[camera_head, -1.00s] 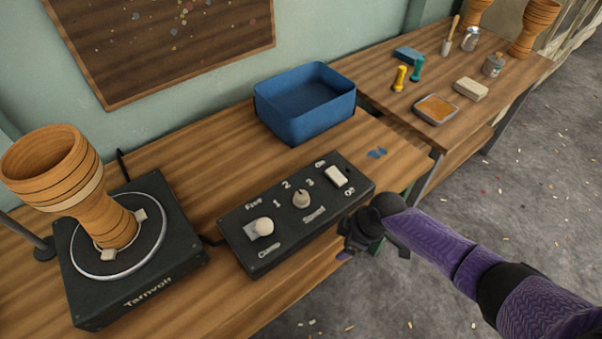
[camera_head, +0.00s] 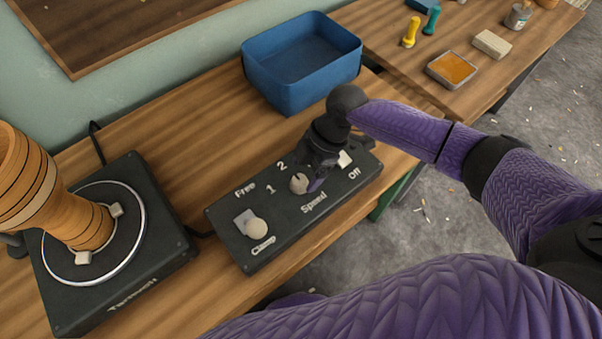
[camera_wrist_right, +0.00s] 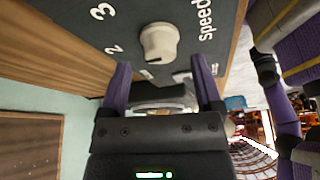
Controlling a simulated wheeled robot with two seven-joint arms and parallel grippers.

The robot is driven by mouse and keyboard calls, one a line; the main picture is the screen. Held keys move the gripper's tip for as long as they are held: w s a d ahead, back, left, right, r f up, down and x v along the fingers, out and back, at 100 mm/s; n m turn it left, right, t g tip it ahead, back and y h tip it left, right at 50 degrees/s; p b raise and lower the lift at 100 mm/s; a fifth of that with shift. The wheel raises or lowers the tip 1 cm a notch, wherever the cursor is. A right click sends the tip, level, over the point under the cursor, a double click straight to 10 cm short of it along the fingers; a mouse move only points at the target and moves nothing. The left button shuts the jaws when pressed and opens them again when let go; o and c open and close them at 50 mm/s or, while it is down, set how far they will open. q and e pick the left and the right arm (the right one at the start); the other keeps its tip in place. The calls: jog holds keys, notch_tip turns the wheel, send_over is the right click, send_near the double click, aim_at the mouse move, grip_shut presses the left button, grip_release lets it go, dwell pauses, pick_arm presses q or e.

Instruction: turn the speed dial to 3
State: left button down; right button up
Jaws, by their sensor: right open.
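The speed dial (camera_head: 299,184) is a round pale knob on the dark control box (camera_head: 285,226), above the word Speed. In the right wrist view, the dial (camera_wrist_right: 158,42) lies just ahead of the fingertips, with the numerals 2 and 3 to its left. I cannot read its pointer surely. My right gripper (camera_head: 312,176) is open over the box, close beside the dial, with nothing between its fingers; the right wrist view shows both purple fingers (camera_wrist_right: 160,64) apart. The gripper hides the 3 in the head view. My left gripper is out of view.
On the box are the clamp knob (camera_head: 256,228) at left and the on/off switch (camera_head: 345,159), partly covered, at right. A turntable (camera_head: 112,250) holding a wooden drum (camera_head: 60,210) stands at left. A blue bin (camera_head: 300,62) stands behind the box.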

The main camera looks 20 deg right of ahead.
aim_at(299, 182)
jog(key=shift+x, duration=1.2)
grip_shut()
jog(key=shift+r, duration=0.1)
